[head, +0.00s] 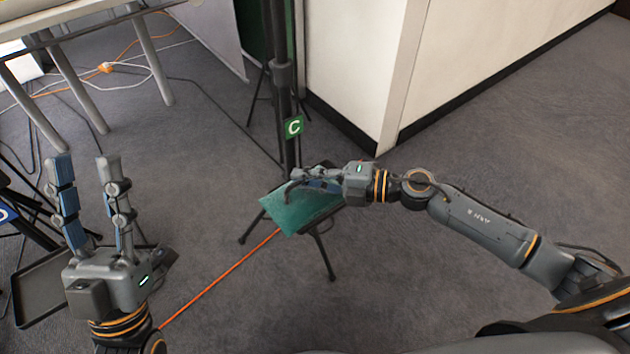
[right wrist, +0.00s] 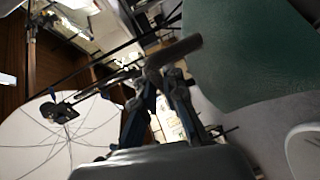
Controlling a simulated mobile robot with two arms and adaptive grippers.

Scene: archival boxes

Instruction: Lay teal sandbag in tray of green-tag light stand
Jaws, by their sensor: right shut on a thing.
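The teal sandbag (head: 298,212) hangs from my right gripper (head: 300,180), which is shut on its dark handle (right wrist: 178,50). The bag is at the foot of the light stand (head: 283,95) with the green tag (head: 293,127), in front of its pole. The bag's teal side (right wrist: 250,55) fills the upper right of the right wrist view. That stand's tray is mostly or wholly hidden behind the bag and gripper, so I cannot tell whether the bag touches it. My left gripper (head: 84,162) is open and empty at the left.
A black tray (head: 32,305) lies low at the left, near a stand with a blue tag (head: 5,214). An orange cable (head: 220,279) crosses the floor to the stand. A white partition (head: 365,60) stands behind to the right. Table legs (head: 150,55) are at upper left.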

